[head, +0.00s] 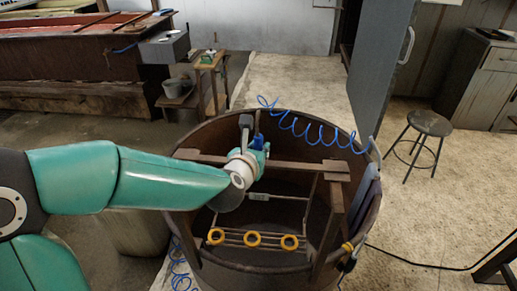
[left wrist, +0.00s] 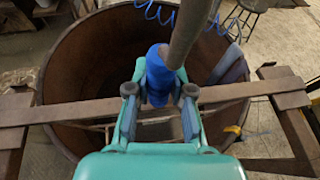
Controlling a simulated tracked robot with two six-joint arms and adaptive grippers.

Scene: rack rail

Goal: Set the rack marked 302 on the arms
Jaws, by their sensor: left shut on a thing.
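My left gripper (head: 257,151) reaches over the round tub (head: 362,150) and is shut on a blue grip (left wrist: 157,75) around a grey metal tube (left wrist: 190,30). Its two fingers show on either side of the grip in the left wrist view. A wire rack (head: 279,198) with a small pale plate (head: 257,197) shows inside the tub, below the gripper. Its mark is too small to read. A brown crossbeam (head: 300,169) spans the tub, with side arms (head: 332,225) running forward. My right gripper is not in view.
A blue coiled hose (head: 310,130) loops over the tub's back rim. Grey-blue cloths or pads (head: 367,195) hang on its right side. A round stool (head: 429,123) stands at right, by a grey door (head: 383,70). The floor behind the tub is clear.

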